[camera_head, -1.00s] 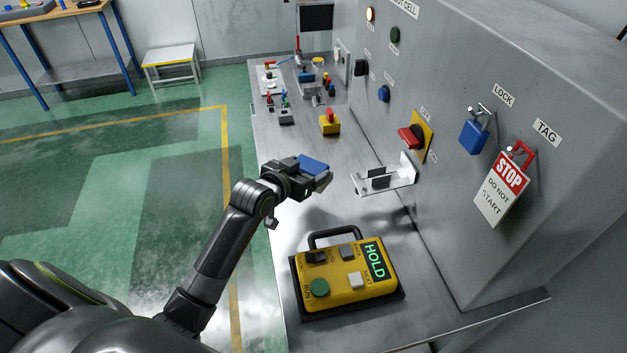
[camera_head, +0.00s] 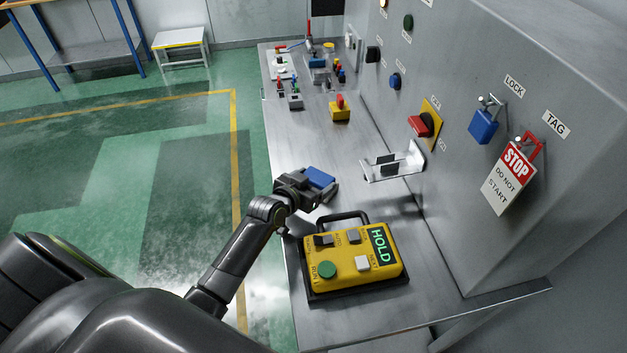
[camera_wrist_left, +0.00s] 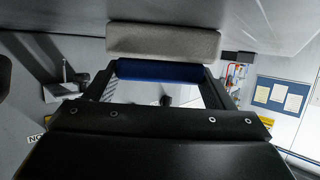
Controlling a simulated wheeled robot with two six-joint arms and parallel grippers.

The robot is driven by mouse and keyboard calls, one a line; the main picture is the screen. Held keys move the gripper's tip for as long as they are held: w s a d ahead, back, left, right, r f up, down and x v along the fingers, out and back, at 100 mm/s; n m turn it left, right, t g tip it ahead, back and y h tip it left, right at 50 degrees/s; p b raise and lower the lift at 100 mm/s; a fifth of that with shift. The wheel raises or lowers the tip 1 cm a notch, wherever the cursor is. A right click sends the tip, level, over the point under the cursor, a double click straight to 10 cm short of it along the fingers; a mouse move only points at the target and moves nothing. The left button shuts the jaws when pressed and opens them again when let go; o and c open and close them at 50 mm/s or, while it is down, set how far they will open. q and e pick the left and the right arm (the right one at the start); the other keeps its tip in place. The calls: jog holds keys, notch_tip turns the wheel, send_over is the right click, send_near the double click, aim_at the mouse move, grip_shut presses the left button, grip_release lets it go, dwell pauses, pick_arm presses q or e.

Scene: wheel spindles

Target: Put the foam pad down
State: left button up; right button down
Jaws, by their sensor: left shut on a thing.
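My left gripper (camera_head: 318,187) is shut on the foam pad (camera_head: 320,178), whose blue face shows in the head view. In the left wrist view the pad appears as a grey block (camera_wrist_left: 163,41) with a blue layer (camera_wrist_left: 160,70) between the fingers. The gripper is over the steel bench (camera_head: 345,150), just beyond the yellow HOLD pendant (camera_head: 345,262) and left of a white bracket (camera_head: 393,165). I cannot tell whether the pad touches the bench. My right gripper is not in view.
A yellow block with a red knob (camera_head: 340,110) and several small parts (camera_head: 318,75) stand farther along the bench. On the right, the grey cabinet carries a red switch (camera_head: 421,125), a blue padlock (camera_head: 484,127) and a STOP tag (camera_head: 509,177). Bare bench lies around the gripper.

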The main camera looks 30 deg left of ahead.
pick_arm(q)
jog(key=o, duration=1.2)
jog(key=shift+c, duration=0.2)
jog(key=shift+o, duration=1.4)
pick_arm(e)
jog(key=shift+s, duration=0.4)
pick_arm(q)
jog(key=shift+s+a+r, duration=0.1)
jog(key=shift+s, duration=0.4)
jog(key=b+v, duration=0.1)
jog(key=v, duration=1)
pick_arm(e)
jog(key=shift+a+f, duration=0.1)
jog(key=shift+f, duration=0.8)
